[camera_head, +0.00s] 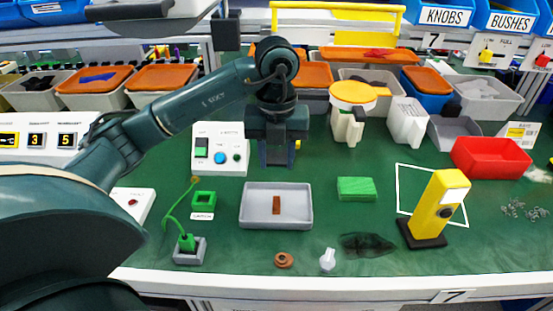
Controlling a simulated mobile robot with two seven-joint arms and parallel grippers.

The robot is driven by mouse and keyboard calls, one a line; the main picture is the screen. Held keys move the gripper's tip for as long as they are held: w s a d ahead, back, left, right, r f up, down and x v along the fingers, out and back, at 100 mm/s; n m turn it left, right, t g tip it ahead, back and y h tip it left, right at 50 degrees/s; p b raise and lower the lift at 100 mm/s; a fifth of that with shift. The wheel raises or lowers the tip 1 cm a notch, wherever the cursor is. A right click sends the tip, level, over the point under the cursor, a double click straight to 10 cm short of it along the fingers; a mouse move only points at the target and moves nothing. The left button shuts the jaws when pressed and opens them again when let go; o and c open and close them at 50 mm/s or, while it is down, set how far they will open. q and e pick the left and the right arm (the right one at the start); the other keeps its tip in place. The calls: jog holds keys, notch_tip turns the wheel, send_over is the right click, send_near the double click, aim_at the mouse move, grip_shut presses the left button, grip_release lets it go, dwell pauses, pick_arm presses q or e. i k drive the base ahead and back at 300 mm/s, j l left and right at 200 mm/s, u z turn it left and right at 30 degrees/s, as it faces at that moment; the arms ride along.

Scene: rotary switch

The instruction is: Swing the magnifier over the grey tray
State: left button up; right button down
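No clear lens shows, so I cannot tell for sure which thing is the magnifier. A thin green curved arm (172,215) rises from a small grey base (190,250) left of the tray, and its tip ends above a green square frame (203,199). The shallow grey tray (247,218) lies in the middle of the green mat, with a small brown block (276,205) in it. My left gripper (277,158) points down behind the tray and is apart from it. Its finger gap is not clear, and it touches nothing that I can make out. My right gripper is not in view.
A white switch box (220,149) stands left of my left gripper. A green block (356,188), a yellow upright device (440,205) and a red bin (490,158) stand to the right. A brown ring (284,260) and a white knob (327,260) lie near the front edge.

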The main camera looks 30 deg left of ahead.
aim_at(358, 111)
jog(key=k, duration=1)
